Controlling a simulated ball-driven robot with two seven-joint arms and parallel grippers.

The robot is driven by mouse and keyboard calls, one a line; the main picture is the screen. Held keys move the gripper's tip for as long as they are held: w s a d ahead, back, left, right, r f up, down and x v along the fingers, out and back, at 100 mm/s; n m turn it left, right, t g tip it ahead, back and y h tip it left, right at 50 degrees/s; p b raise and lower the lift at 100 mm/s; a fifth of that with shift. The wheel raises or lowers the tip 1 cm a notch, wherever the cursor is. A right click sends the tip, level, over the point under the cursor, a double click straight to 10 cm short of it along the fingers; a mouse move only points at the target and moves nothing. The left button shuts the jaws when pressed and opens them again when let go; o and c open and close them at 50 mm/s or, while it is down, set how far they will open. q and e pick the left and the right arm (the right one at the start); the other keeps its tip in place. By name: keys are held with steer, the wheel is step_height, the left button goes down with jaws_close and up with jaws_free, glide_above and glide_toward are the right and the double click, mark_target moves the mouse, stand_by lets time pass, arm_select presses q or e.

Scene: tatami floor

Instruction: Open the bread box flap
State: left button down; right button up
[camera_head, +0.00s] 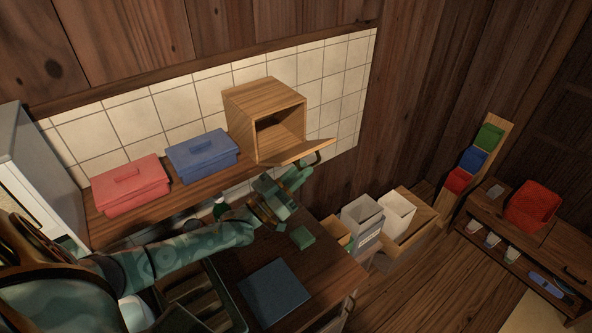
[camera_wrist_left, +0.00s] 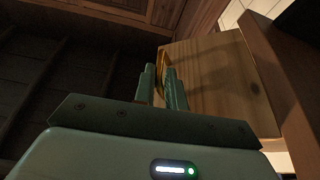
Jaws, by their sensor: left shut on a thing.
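The wooden bread box (camera_head: 254,104) stands on the shelf against the tiled wall, its dark inside showing. Its flap (camera_head: 296,152) is swung down and sticks out from the lower front edge, roughly level. A dark curved handle (camera_head: 318,158) is at the flap's outer edge. My left gripper (camera_head: 303,170) is at that edge, just below the flap. In the left wrist view, my left gripper's fingers (camera_wrist_left: 161,84) are closed on the handle (camera_wrist_left: 163,62), with the flap's wooden face (camera_wrist_left: 212,80) beside them. The exact contact is partly hidden. My right gripper is not in view.
A blue lidded box (camera_head: 202,155) and a red lidded box (camera_head: 130,184) stand left of the bread box on the shelf (camera_head: 170,201). Below are a counter with a dark blue board (camera_head: 273,292) and a green block (camera_head: 302,237). White bins (camera_head: 362,219) stand to the right.

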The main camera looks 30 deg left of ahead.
arm_select(q)
step_height(320, 180, down, 6)
steer(key=m+g+h+b, duration=0.2)
steer(key=m+h+b, duration=0.2)
steer(key=m, duration=0.5)
steer(key=shift+g+b, duration=0.4)
steer(key=shift+b, duration=0.7)
steer(key=shift+f, duration=0.15)
steer(key=shift+d, duration=0.1)
steer(key=c, duration=1.6)
jaws_free()
steer(key=shift+o, duration=0.4)
steer(key=shift+s+d, duration=0.1)
